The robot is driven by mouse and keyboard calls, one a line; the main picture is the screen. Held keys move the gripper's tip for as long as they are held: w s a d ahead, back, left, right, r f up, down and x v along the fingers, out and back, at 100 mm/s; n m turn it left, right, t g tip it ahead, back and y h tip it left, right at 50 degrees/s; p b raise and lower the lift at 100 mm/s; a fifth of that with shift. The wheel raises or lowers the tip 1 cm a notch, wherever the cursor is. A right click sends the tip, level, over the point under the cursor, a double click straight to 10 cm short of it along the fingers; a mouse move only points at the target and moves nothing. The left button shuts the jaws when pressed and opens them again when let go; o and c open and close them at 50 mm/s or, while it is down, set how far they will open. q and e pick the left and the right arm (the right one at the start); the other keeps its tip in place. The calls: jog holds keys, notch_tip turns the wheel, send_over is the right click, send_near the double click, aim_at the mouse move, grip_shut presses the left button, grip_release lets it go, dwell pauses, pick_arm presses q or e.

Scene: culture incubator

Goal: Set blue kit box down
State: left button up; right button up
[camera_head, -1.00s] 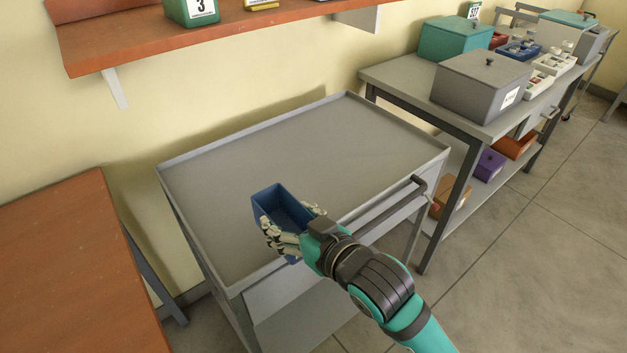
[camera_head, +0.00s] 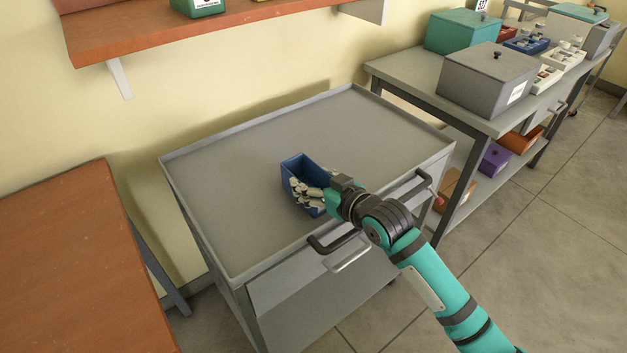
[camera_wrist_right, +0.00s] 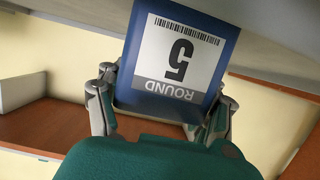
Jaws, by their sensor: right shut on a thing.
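The blue kit box (camera_head: 303,172) is an open-topped bin over the front middle of the grey cart top (camera_head: 225,180). My right gripper (camera_head: 312,193) is shut on it from the near right side. In the right wrist view the box (camera_wrist_right: 226,62) shows a white label reading "ROUND 5" with a barcode, upside down there. The fingers of my right gripper (camera_wrist_right: 160,108) lie on both sides of the box. I cannot tell whether the box touches the cart top. My left gripper is not in view.
The rest of the cart top is bare, with a low rim and a dark handle (camera_head: 335,243) in front. A brown table (camera_head: 75,255) stands at left, a wooden shelf (camera_head: 215,35) above. A grey bench (camera_head: 420,80) with several boxes stands at right.

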jog(key=o, duration=1.3)
jog(key=shift+r, duration=0.1)
jog(key=v, duration=1.2)
